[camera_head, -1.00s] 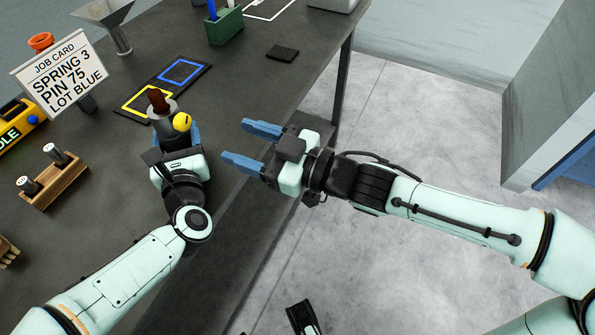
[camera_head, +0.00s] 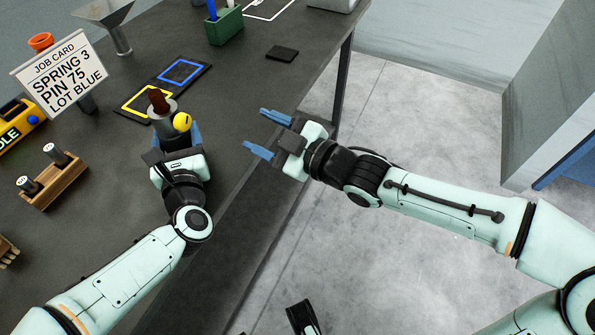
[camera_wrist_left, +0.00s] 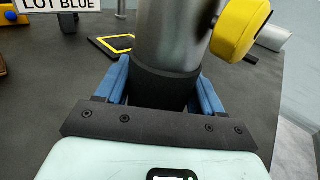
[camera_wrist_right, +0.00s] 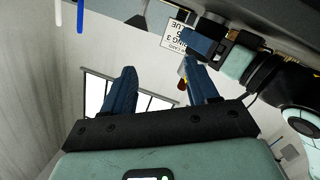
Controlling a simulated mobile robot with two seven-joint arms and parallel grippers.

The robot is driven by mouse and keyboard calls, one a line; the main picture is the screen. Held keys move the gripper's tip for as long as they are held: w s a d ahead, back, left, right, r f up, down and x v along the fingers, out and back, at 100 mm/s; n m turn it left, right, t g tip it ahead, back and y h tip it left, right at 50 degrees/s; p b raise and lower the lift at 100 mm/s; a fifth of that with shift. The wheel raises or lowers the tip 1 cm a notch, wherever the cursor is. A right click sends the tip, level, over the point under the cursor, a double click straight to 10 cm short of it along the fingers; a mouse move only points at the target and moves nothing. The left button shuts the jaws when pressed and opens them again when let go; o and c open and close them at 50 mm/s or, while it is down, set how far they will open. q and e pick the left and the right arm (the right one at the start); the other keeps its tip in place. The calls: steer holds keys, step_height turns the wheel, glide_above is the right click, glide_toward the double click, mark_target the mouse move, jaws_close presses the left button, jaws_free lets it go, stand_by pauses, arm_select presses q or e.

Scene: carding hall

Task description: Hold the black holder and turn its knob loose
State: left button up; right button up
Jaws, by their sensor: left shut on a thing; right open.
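The black holder (camera_head: 165,129) stands upright on the dark bench in the head view, its upper body grey and a brown piece at its top. Its round yellow knob (camera_head: 183,122) sticks out on the right side. My left gripper (camera_head: 176,140) is shut on the holder's black lower part (camera_wrist_left: 165,88), one blue finger on each side; the knob (camera_wrist_left: 240,28) is above and right of the fingers in the left wrist view. My right gripper (camera_head: 262,132) is open and empty, to the right of the knob, apart from it, near the bench's edge.
A mat with yellow and blue squares (camera_head: 152,88) lies behind the holder. A job card (camera_head: 62,73), a wooden block with pins (camera_head: 52,180) and a yellow device (camera_head: 18,122) stand at left. A green box (camera_head: 224,26) and black pad (camera_head: 282,54) are farther back.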

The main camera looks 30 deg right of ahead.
steer(key=w+d+f+m+g+h, duration=0.2)
steer(key=w+d+f+m+h, duration=0.25)
steer(key=d+f, duration=0.55)
step_height(320, 180, down, 13)
steer(key=a+m+g, duration=0.1)
steer(key=m+g, duration=0.1)
steer(key=m, duration=0.1)
steer(key=shift+s+a+h, duration=0.2)
steer(key=shift+s+h, duration=0.15)
steer(key=shift+s, duration=0.1)
arm_select(q)
steer(key=o, duration=1.6)
